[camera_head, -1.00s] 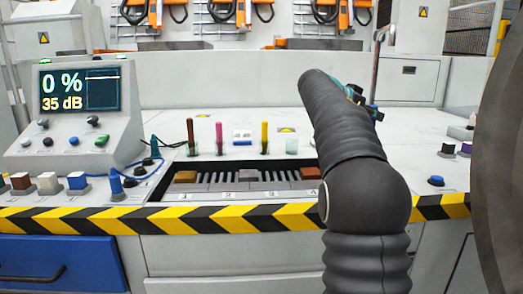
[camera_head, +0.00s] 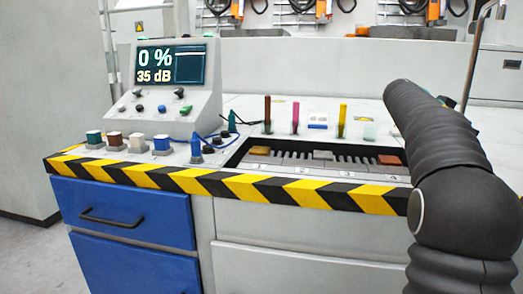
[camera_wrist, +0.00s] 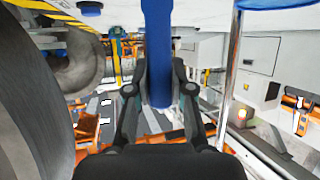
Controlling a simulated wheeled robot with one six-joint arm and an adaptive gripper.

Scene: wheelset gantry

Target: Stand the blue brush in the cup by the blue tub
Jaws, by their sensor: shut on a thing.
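In the wrist view my gripper (camera_wrist: 160,92) is shut on a long blue rod, the blue brush (camera_wrist: 158,40). The brush runs from the top edge down between the fingers; its upper end is cut off. In the head view my arm hides the brush and most of my gripper. A pale greenish cup (camera_head: 368,131) stands on the bench just left of my arm, with no brush seen in it. A yellow brush (camera_head: 342,120), a pink brush (camera_head: 295,115) and a dark red brush (camera_head: 267,112) stand upright to its left.
A sloped console (camera_head: 165,95) with a screen stands on the left of the bench. Coloured blocks, including a blue-topped one (camera_head: 162,144), and a blue knob (camera_head: 196,150) line the front. A recessed slatted tray (camera_head: 323,165) lies before the brushes. A striped edge (camera_head: 230,187) runs along the front.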

